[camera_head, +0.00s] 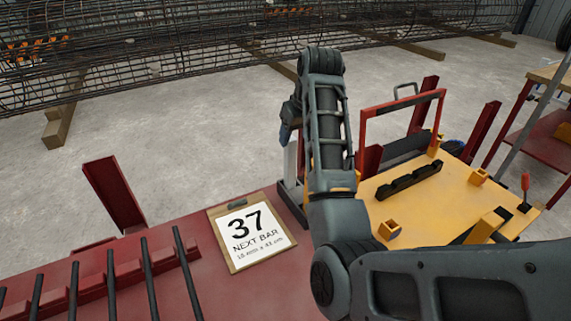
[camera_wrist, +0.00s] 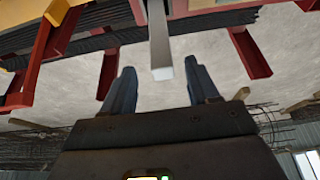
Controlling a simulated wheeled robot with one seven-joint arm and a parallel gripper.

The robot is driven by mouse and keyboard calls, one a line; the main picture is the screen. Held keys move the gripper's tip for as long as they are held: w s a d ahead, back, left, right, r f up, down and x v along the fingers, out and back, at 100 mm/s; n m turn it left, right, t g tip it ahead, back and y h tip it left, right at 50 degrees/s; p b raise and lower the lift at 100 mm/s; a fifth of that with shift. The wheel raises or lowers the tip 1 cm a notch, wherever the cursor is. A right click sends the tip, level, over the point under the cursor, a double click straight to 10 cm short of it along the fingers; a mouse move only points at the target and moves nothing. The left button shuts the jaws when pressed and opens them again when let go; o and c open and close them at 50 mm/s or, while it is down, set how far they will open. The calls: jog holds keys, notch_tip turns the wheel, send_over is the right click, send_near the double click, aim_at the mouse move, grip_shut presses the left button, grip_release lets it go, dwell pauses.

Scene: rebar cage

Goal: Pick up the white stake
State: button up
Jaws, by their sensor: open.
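The white stake (camera_wrist: 159,40) is a pale square bar. In the wrist view it comes down from the top edge, and its end face lies between the two fingers of my gripper (camera_wrist: 160,65). The fingers are open, with a gap visible on both sides of the stake. In the head view a pale strip of the stake (camera_head: 291,160) shows upright just left of my arm, above a dark base at the red table's edge. My arm hides the rest of it, and most of my gripper is hidden there too.
A clipboard marked 37 (camera_head: 250,232) lies on the red table (camera_head: 270,285). Dark bars (camera_head: 148,275) lean in a red rack at left. A yellow board (camera_head: 450,195) with small blocks and a red frame (camera_head: 403,100) stands right of my arm. Rebar cages lie behind on timbers.

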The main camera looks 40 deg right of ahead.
aim_at(290, 151)
jog(key=x, duration=0.7)
jog(key=shift+f+p, duration=0.25)
jog(key=shift+p, duration=0.15)
grip_shut()
jog(key=shift+r, duration=0.1)
dwell(0.4)
